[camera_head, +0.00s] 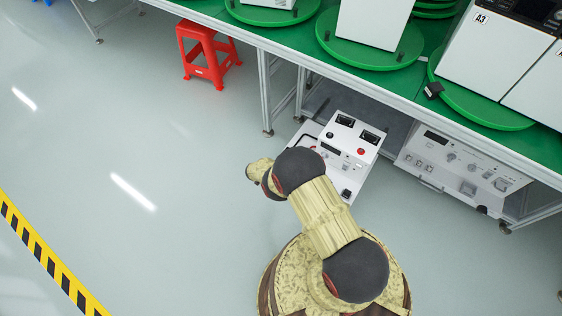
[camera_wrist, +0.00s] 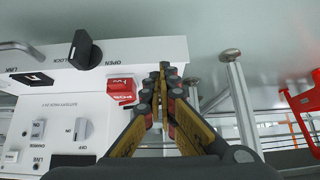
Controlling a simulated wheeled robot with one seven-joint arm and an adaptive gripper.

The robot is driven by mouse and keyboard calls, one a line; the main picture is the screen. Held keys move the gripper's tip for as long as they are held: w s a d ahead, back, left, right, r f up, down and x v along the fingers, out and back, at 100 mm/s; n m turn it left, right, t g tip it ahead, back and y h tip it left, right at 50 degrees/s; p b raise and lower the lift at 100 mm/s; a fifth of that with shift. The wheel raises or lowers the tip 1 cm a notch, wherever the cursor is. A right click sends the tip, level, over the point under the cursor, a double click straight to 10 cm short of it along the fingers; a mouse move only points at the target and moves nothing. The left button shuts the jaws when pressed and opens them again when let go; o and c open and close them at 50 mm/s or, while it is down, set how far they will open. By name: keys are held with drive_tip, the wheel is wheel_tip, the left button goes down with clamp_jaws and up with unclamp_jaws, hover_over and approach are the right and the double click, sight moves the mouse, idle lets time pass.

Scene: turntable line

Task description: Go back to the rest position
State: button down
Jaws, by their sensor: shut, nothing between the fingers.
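My gripper (camera_wrist: 163,75) shows in the wrist view with its fingertips together and nothing between them. It is in front of a white panel with a red switch block (camera_wrist: 121,89) close to the left of the fingertips. I cannot tell whether they touch. A black knob (camera_wrist: 82,50) between "LOCK" and "OPEN" markings is further left. In the head view my arm reaches up and left beside a white control box (camera_head: 352,136) under the table; my fingertips cannot be made out there.
The green-topped table (camera_head: 290,40) carries white machines on green turntables (camera_head: 350,52). A second white unit (camera_head: 462,172) sits beneath it on the right. A red stool (camera_head: 205,50) stands by the table's left part. Open grey floor lies left, with yellow-black tape (camera_head: 45,258).

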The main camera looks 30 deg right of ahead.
drive_tip(key=shift+s+a+f+p, duration=0.15)
drive_tip(key=shift+s+a+f, duration=0.25)
drive_tip(key=shift+a, duration=0.3)
drive_tip(key=shift+s+a+f+p, duration=0.1)
drive_tip(key=shift+s+a+f, duration=0.15)
drive_tip(key=shift+s+a, duration=0.35)
drive_tip(key=shift+s+a+f+p, duration=0.15)
drive_tip(key=shift+s+a+f, duration=0.15)
drive_tip(key=shift+a, duration=0.55)
